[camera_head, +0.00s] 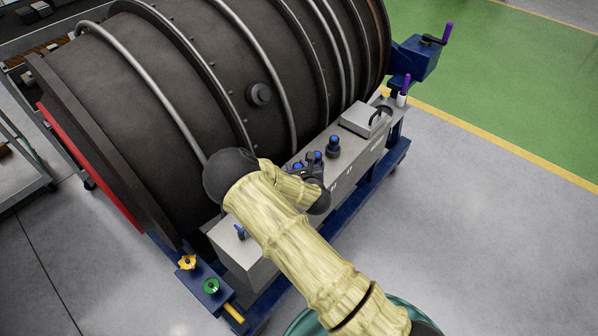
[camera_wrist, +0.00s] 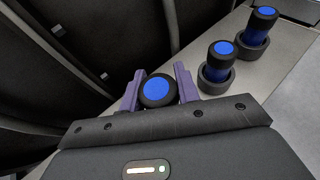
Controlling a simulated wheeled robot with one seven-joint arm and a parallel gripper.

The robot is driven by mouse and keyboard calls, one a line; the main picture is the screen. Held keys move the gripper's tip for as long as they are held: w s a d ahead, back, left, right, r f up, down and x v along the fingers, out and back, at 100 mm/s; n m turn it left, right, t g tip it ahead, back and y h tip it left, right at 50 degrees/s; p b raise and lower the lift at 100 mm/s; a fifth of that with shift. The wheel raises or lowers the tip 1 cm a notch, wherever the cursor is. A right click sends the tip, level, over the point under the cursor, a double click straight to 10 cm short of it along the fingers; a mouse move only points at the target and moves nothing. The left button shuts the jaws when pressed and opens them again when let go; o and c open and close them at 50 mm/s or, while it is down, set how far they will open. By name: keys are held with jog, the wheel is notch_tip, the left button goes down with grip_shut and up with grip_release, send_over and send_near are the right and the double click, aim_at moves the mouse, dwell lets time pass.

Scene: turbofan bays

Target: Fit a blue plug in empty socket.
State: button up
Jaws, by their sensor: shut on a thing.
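My gripper (camera_wrist: 158,90) is shut on a plug with a blue top and black collar (camera_wrist: 157,90), which sits between its two purple fingers. The gripper also shows in the head view (camera_head: 306,170), above a long grey box, partly hidden by my arm. Two more blue-and-black plugs stand upright in dark round sockets to the right in the wrist view, a nearer one (camera_wrist: 217,62) and a farther one (camera_wrist: 260,28). I see no empty socket in either view. Whether the held plug's lower end touches anything is hidden.
The grey box (camera_head: 352,163) runs along a large dark engine casing (camera_head: 150,80) on a blue stand. A small blue item (camera_head: 241,231) is at the box's near end. The floor on the right is clear.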

jog(key=shift+a+f, duration=0.1)
jog(key=shift+f, duration=1.25)
jog(key=shift+f, duration=0.1)
jog(key=shift+f, duration=0.15)
jog(key=o, duration=1)
jog(key=shift+r, duration=0.25)
jog(key=b+v, duration=0.2)
jog(key=v, duration=1)
jog(key=shift+r, duration=0.1)
